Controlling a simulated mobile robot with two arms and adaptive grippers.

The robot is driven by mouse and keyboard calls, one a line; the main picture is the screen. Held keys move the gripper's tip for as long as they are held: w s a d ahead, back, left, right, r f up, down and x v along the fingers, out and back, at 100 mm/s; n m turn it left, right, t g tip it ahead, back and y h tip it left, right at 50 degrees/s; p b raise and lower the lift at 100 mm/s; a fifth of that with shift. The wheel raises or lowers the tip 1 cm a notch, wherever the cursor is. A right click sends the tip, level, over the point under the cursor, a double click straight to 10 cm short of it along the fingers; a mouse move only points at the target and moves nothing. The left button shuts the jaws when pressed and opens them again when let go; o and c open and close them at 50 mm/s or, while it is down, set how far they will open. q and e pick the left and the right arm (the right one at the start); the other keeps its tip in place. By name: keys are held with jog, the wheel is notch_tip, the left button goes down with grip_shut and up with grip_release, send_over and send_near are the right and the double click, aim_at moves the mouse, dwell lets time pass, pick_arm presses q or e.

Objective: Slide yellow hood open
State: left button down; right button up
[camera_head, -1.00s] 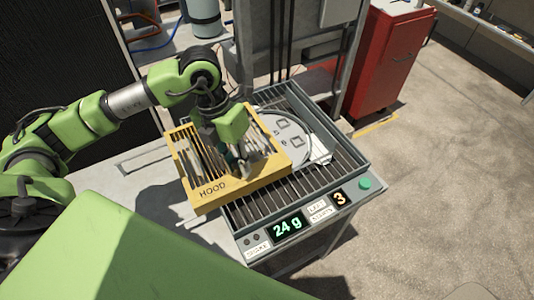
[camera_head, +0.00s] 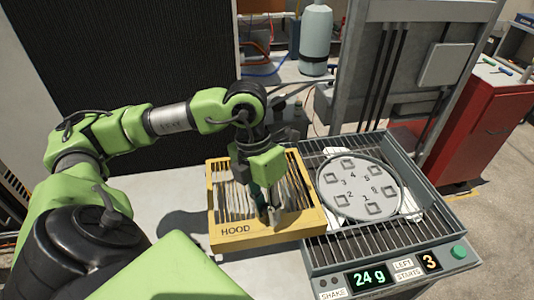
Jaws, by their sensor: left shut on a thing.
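The yellow hood (camera_head: 238,233), a slatted frame marked HOOD, sits at the left of the grey machine, beside the round plate (camera_head: 352,187). The plate shows whole, with several numbered square pockets. My left gripper (camera_head: 270,213) reaches down onto the front part of the hood and is shut on it; the exact grip point is partly hidden by the fingers. My right gripper is not in view.
The machine's front panel shows 24 g (camera_head: 367,278), a 3 (camera_head: 430,261) and a green button (camera_head: 459,252). Grey uprights and a red cabinet (camera_head: 485,125) stand behind. A pale worktop (camera_head: 130,180) lies left of the hood.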

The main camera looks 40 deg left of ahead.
pick_arm(q)
jog(key=c, duration=1.8)
grip_release()
jog(key=shift+r, duration=0.2)
jog(key=r, duration=0.3)
jog(key=a+r, duration=0.1)
jog(key=r, duration=0.3)
jog(key=a+r, duration=0.1)
jog(key=r, duration=0.3)
jog(key=shift+w+a+r, duration=0.1)
jog(key=shift+a+r, duration=0.05)
jog(key=shift+r, duration=0.1)
